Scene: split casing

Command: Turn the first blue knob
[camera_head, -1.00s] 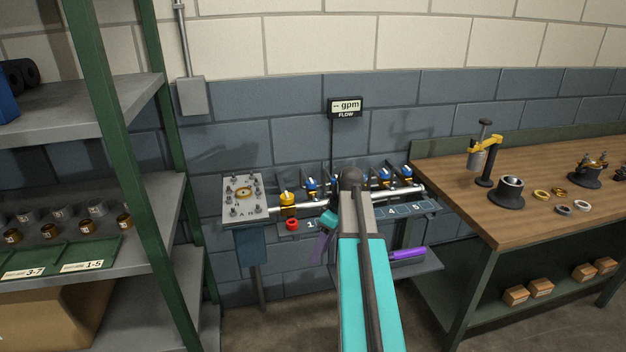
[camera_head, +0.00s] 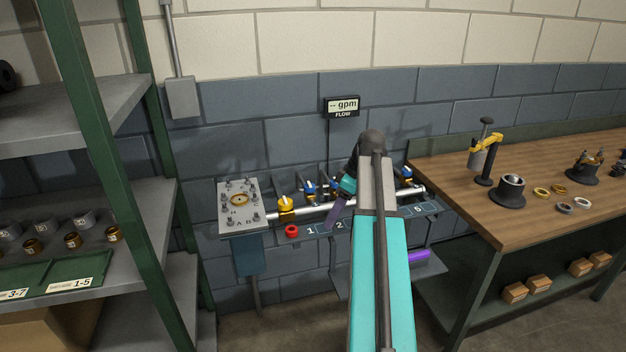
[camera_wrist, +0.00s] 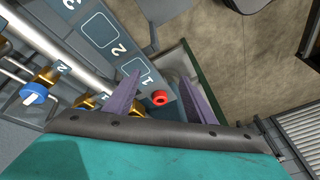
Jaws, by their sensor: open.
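A row of blue-knobbed brass valves sits along a silver pipe. In the head view the leftmost blue knob (camera_head: 310,187) stands right of a yellow knob (camera_head: 285,202); another blue knob (camera_head: 407,172) shows at the right end. My arm hides part of the row. My gripper (camera_head: 337,215) hangs in front of the pipe near labels 1 and 2, with one purple finger clear. In the wrist view my gripper (camera_wrist: 159,78) is open and empty, its fingers on either side of a red button. A blue knob (camera_wrist: 36,93) lies left of the fingers, outside them.
The labelled strip (camera_head: 325,226) with a red button (camera_head: 291,231) runs below the pipe. A metal plate with studs (camera_head: 226,211) is at its left. A wooden bench (camera_head: 540,225) stands right, a green-framed shelf (camera_head: 135,150) left. A flow display (camera_head: 342,107) hangs above.

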